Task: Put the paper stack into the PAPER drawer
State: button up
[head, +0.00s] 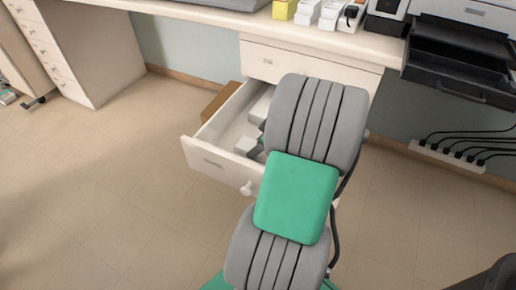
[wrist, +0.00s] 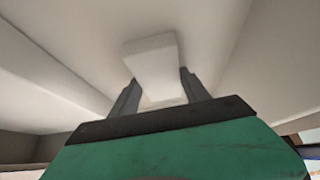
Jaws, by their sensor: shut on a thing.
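A lower desk drawer (head: 208,158) is pulled open in the head view; the small label on its front is too blurred to read. My gripper (head: 260,140) reaches down inside it, partly hidden by my arm. In the wrist view my gripper (wrist: 160,92) is shut on a white block, the paper stack (wrist: 152,58), with one dark finger on each side. The stack also shows in the head view (head: 246,145), within the drawer walls. Whether it touches the drawer floor I cannot tell.
Another white item (head: 263,104) lies farther back in the drawer. A closed drawer (head: 300,62) sits above it. A brown box (head: 220,101) stands on the floor left of the open drawer. A printer (head: 462,45) is at the right.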

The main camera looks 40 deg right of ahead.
jog(key=o, duration=1.5)
jog(key=shift+s+r, duration=0.1)
jog(key=shift+r, duration=0.2)
jog(key=p+v, duration=0.3)
jog(key=v, duration=0.8)
jog(key=shift+s+d+r, duration=0.1)
jog(key=shift+s+r, duration=0.05)
jog(key=shift+r, duration=0.1)
jog(key=shift+p, duration=0.35)
